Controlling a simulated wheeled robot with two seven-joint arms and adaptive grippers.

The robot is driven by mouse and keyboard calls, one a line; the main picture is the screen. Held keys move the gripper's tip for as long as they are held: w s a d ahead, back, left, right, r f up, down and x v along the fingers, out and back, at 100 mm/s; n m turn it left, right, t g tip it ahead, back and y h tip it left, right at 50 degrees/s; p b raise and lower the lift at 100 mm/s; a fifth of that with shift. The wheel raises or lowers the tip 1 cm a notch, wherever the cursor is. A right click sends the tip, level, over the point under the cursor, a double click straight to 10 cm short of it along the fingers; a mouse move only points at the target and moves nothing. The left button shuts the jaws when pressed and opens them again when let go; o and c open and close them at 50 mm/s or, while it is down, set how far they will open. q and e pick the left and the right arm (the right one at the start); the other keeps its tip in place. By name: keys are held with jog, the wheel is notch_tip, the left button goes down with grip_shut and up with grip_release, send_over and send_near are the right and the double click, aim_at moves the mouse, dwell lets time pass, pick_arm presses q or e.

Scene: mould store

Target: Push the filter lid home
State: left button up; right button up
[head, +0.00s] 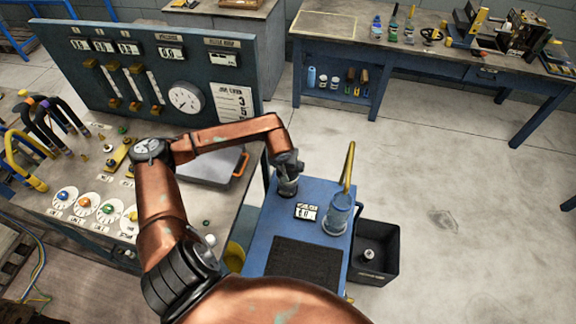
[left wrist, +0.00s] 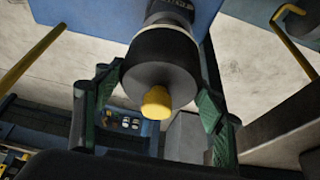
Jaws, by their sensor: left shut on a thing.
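The filter lid (left wrist: 160,62) is a dark round cap with a yellow knob (left wrist: 157,101) in its middle. My left gripper (head: 288,170) is over the blue cart; in the left wrist view its green fingers are on either side of the lid, shut on it. A pale band and a dark, lettered part, seemingly the filter housing (left wrist: 172,8), show beyond the lid. In the head view a grey round part (head: 287,188) shows under the gripper. I cannot tell whether the lid is fully seated. My right gripper is not in view.
The blue cart (head: 262,255) carries a black mat (head: 303,262), a small display (head: 306,212) and a clear-blue cylinder (head: 337,217). A yellow handle (head: 348,165) rises at its right edge. A black bin (head: 385,235) stands right of the cart. A control panel (head: 180,75) stands left.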

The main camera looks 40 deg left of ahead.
pick_arm(q)
jog(key=shift+f+b, duration=1.1)
jog(key=shift+f, duration=0.45)
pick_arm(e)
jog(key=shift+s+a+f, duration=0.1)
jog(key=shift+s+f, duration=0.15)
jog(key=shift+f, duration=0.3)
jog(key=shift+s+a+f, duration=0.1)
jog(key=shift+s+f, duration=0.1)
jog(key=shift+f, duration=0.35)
pick_arm(q)
jog(key=shift+f, duration=0.15)
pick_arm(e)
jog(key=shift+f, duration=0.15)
pick_arm(q)
jog(key=shift+s+f, duration=0.1)
jog(key=shift+f, duration=0.15)
jog(key=shift+s+f+b, duration=0.15)
jog(key=shift+f+b, duration=0.3)
jog(key=shift+b, duration=0.05)
jog(key=c, duration=0.6)
jog(key=shift+w+f, duration=0.2)
jog(key=shift+f, duration=0.1)
jog(key=shift+c, duration=0.5)
jog(key=shift+r, duration=0.1)
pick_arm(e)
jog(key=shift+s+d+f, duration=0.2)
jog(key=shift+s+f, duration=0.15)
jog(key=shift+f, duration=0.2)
